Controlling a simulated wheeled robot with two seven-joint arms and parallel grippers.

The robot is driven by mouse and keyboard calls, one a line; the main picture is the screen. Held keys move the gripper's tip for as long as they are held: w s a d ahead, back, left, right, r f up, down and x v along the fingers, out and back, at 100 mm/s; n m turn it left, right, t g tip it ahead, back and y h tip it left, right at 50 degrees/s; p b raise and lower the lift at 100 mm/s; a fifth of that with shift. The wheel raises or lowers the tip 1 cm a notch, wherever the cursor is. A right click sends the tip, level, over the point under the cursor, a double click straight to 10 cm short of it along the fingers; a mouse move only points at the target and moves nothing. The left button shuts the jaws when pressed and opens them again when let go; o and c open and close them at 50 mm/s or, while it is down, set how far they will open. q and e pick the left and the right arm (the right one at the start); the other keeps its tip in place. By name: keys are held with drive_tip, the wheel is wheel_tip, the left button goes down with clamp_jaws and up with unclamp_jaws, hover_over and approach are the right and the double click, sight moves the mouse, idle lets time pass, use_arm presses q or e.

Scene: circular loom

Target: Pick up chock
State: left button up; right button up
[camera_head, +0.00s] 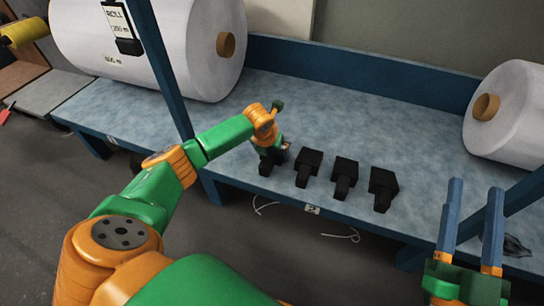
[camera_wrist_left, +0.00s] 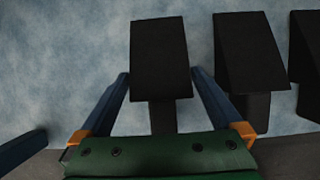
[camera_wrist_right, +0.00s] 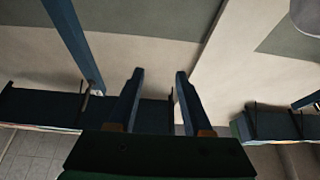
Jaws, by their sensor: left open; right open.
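Several black wedge-shaped chocks stand in a row on the blue-grey shelf top (camera_head: 330,118) near its front edge. The leftmost chock (camera_head: 265,167) is mostly hidden behind my left gripper (camera_head: 274,150). In the left wrist view a chock (camera_wrist_left: 160,50) lies between the two open fingers of my left gripper (camera_wrist_left: 160,73), with a finger on each side. Other chocks (camera_head: 308,165), (camera_head: 345,175), (camera_head: 383,186) stand to the right. My right gripper (camera_head: 475,184) is open and empty at the lower right, away from the chocks.
A large white roll (camera_head: 160,45) lies at the back left, another white roll (camera_head: 510,110) at the right. A blue post (camera_head: 160,65) rises at the left, close to my left arm. A thin white cord (camera_head: 345,237) lies on the floor. The shelf behind the chocks is clear.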

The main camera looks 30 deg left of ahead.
use_arm(q)
drive_tip(key=shift+f, duration=0.15)
drive_tip(key=c, duration=1.5)
use_arm(e)
drive_tip(key=shift+s+r+t+y, duration=0.3)
drive_tip(key=shift+r, duration=0.3)
use_arm(q)
drive_tip(key=shift+w, duration=0.1)
